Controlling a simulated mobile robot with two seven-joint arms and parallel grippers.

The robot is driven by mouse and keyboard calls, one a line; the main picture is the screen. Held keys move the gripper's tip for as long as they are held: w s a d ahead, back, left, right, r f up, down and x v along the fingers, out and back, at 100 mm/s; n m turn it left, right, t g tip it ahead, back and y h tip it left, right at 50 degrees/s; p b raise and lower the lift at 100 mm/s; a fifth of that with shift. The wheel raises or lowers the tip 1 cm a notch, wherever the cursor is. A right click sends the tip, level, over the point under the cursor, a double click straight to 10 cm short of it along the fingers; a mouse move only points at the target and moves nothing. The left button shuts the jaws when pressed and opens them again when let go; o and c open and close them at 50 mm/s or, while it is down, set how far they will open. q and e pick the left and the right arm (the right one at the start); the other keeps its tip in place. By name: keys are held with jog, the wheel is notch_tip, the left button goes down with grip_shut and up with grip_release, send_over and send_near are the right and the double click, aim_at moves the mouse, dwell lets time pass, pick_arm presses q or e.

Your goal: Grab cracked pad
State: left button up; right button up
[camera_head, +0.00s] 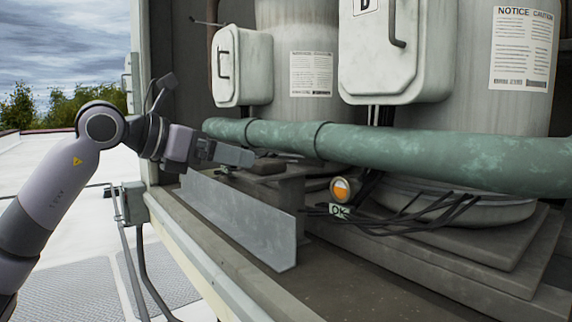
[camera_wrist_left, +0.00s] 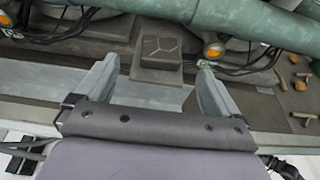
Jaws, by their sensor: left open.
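The cracked pad is a small dark square block (camera_wrist_left: 164,50) with pale crack lines on its top. In the left wrist view it sits on a grey support, between and beyond my fingertips. In the head view the dark block (camera_head: 266,167) lies under the green pipe, just past my left gripper (camera_head: 240,160). My left gripper is open and empty, and its two fingers (camera_wrist_left: 158,64) point toward the pad without touching it. My right gripper is in neither view.
A green pipe (camera_head: 440,157) runs across above the pad. An angled metal plate (camera_head: 238,220) stands along the front ledge. Black cables (camera_head: 415,218), an orange-and-white gauge (camera_head: 342,189) and an OK tag (camera_head: 339,211) are to the right. Loose bolts (camera_wrist_left: 300,86) lie at the wrist view's right.

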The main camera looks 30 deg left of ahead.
aim_at(264, 161)
pick_arm(q)
jog(key=shift+x, duration=3.6)
jog(key=shift+r, duration=0.15)
jog(key=c, duration=1.1)
